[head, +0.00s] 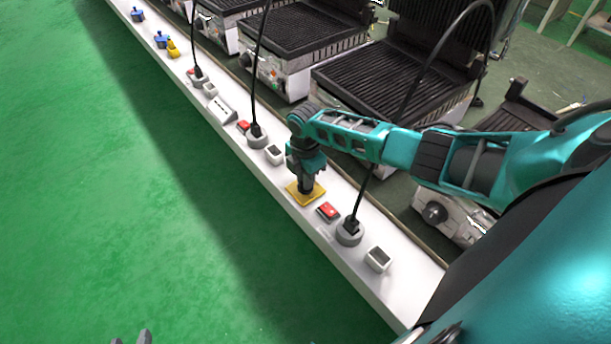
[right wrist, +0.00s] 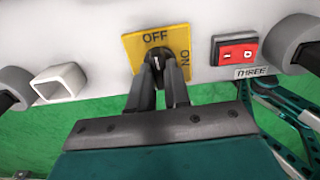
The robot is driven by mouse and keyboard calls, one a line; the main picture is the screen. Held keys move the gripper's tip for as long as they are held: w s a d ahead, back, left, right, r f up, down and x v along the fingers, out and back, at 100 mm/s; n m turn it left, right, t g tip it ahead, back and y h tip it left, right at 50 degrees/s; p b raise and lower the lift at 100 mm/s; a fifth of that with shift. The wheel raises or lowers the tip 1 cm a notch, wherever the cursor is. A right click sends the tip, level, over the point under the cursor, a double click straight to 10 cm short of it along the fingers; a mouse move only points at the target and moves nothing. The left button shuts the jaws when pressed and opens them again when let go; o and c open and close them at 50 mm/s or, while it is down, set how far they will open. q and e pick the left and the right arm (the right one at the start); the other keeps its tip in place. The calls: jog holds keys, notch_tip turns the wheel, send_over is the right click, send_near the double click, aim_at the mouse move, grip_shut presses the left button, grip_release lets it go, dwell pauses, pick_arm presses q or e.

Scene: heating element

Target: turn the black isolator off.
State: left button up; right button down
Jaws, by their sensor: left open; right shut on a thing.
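The black isolator is a dark rotary knob (right wrist: 182,62) on a square yellow plate (right wrist: 134,48) marked OFF at the top and ON at the right side. In the head view the plate (head: 293,189) lies on the white ledge, and my gripper hides the knob. My right gripper (right wrist: 163,60) is shut on the knob, a finger on each side; the fingers cover much of it, so its exact angle is hard to tell. My left gripper (head: 130,338) shows only its fingertips, open and apart, at the bottom left edge of the head view, far from the isolator.
A red switch (right wrist: 236,53) labelled THREE sits right beside the plate. A grey plug socket (head: 349,234) with a cable and a white square box (head: 378,260) stand along the ledge (head: 400,290). Several ribbed grills (head: 395,85) stand behind. Green floor (head: 120,200) in front is clear.

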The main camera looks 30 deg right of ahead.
jog(key=c, duration=1.1)
grip_release()
notch_tip(320, 180, up, 5)
jog(key=shift+r+p, duration=0.15)
jog(key=shift+p, duration=0.8)
pick_arm(q)
jog(key=shift+s+a+r+y+p, duration=0.15)
jog(key=shift+s+a+r+p, duration=0.15)
jog(key=shift+r, duration=0.2)
jog(key=shift+s+a+r+y+p, duration=0.1)
jog(key=shift+a+r+y+p, duration=0.1)
jog(key=shift+r+p, duration=0.25)
pick_arm(e)
notch_tip(320, 180, up, 8)
jog(key=shift+f, duration=0.15)
pick_arm(q)
jog(key=shift+w+d+r, duration=0.1)
pick_arm(e)
jog(key=shift+a+f, duration=0.1)
